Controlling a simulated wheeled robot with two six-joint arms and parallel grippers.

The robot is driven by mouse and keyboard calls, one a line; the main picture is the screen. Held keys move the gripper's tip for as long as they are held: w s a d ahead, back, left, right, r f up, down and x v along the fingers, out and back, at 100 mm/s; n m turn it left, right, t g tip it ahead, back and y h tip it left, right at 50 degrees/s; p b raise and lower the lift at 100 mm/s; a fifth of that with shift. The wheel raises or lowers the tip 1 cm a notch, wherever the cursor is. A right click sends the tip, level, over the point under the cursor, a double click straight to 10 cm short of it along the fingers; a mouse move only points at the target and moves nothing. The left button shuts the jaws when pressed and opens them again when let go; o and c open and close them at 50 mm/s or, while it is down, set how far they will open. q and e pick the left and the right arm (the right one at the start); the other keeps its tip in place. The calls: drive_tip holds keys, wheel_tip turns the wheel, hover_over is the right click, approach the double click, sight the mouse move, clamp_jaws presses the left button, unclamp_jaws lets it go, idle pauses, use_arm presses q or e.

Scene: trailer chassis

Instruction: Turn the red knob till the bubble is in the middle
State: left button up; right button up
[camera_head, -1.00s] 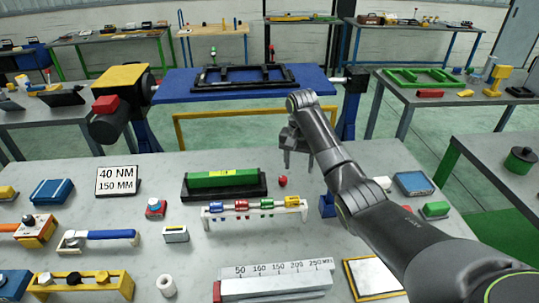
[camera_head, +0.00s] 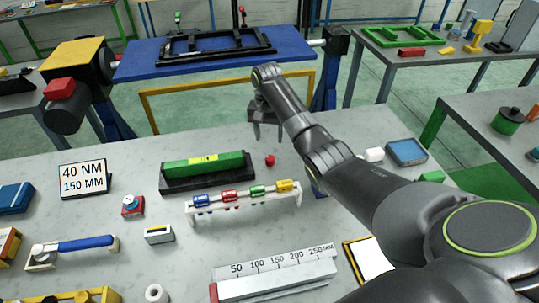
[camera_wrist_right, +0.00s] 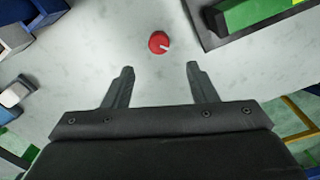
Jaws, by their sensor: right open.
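The red knob (camera_head: 270,160) is a small round knob on the grey table, just right of the level's base. In the right wrist view the knob (camera_wrist_right: 159,43) has a white mark and lies beyond my fingertips, roughly centred between them. The green level (camera_head: 190,167) with a yellow-green vial (camera_head: 204,159) lies on a black base (camera_head: 180,183). The bubble is too small to make out. My right gripper (camera_head: 265,138) is open and empty, above the table behind the knob; it also shows in the right wrist view (camera_wrist_right: 159,75). My left gripper is not in view.
A white rack of coloured pieces (camera_head: 245,205) stands in front of the level. A sign (camera_head: 84,181) stands to the left. A ruler block (camera_head: 275,275) lies in front. A blue tray (camera_head: 406,152) lies right. Bare table surrounds the knob.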

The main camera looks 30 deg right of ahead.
sight(270, 158)
drive_tip(key=f, duration=0.8)
drive_tip(key=shift+s+d+f, duration=0.1)
drive_tip(key=shift+s+f, duration=0.1)
drive_tip(key=shift+f, duration=0.45)
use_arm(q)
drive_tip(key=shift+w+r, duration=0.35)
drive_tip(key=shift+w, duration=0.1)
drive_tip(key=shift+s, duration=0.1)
use_arm(e)
drive_tip(key=c, duration=1)
use_arm(q)
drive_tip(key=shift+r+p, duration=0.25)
drive_tip(key=shift+p, duration=0.15)
use_arm(e)
drive_tip(key=shift+o, duration=0.2)
drive_tip(key=shift+n, duration=0.5)
